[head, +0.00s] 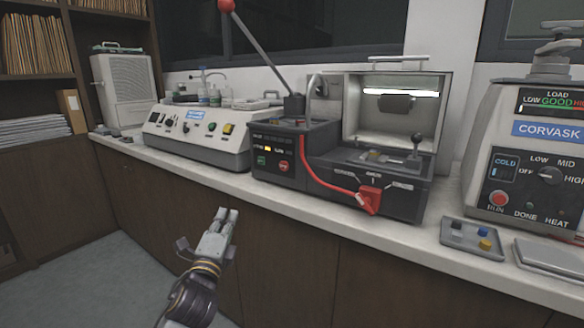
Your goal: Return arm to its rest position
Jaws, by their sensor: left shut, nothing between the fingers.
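My left gripper (227,217) is shut and empty. It hangs in front of the brown cabinet fronts, below the counter edge, and touches nothing that I can see. My left arm comes up from the bottom of the picture behind it. My right gripper is not in view. The mounting press (540,155), labelled CORVASK, stands at the right end of the counter, with COLD, LOW, MID and HIGH markings and a red button on its front.
The white counter (330,226) runs across the view. A cutting machine (370,180) with an open, lit chamber and a red lever stands mid-counter. A grey tray (471,249) with small coloured pieces lies beside the press. Grey floor (110,275) is clear at the lower left.

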